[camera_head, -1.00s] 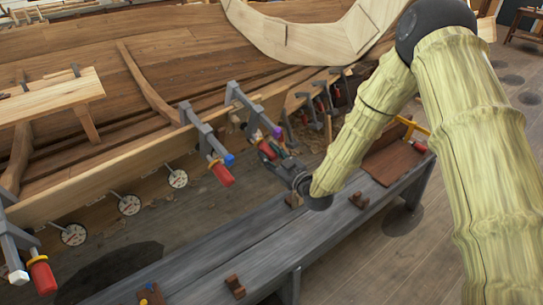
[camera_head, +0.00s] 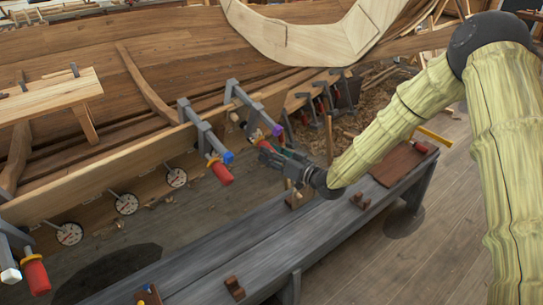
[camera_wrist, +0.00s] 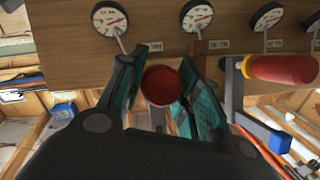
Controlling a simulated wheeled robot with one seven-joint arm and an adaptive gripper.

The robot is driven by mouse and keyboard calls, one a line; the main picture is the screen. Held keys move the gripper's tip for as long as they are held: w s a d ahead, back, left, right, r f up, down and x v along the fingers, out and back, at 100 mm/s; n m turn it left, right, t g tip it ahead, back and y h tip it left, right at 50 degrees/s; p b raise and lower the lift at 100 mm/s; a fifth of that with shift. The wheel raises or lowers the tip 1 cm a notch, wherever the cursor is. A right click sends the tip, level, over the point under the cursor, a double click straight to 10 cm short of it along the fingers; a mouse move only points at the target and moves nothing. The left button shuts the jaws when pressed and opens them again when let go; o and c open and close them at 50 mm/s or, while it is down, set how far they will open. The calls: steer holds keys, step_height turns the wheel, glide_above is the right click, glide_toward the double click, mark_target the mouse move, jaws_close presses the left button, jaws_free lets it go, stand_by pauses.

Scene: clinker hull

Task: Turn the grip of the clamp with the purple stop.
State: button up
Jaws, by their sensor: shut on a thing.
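The clamp with the purple stop (camera_head: 278,130) hangs on the hull's plank edge, its grey bar reaching up and to the left. Its red grip (camera_head: 265,145) is just below the stop and partly hidden by my gripper (camera_head: 268,154). In the wrist view my gripper's teal fingers (camera_wrist: 163,92) stand on both sides of a red grip end (camera_wrist: 161,85), seen end-on, and are shut on it. The purple stop cannot be made out in the wrist view.
A clamp with a blue stop (camera_head: 228,157) and red grip (camera_head: 221,173) is close to the left. Round dial gauges (camera_head: 177,178) line the plank. A grey bench (camera_head: 215,255) with small brown blocks runs below my arm. Another clamp (camera_head: 34,272) is at the far left.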

steer(key=shift+d+m+y, duration=0.1)
steer(key=shift+m+y, duration=0.2)
stand_by(0.4)
steer(key=o, duration=1)
steer(key=shift+o, duration=0.2)
steer(key=v, duration=1.1)
steer(key=shift+s+d, duration=0.15)
steer(key=shift+d, duration=0.25)
steer(key=shift+r, duration=0.15)
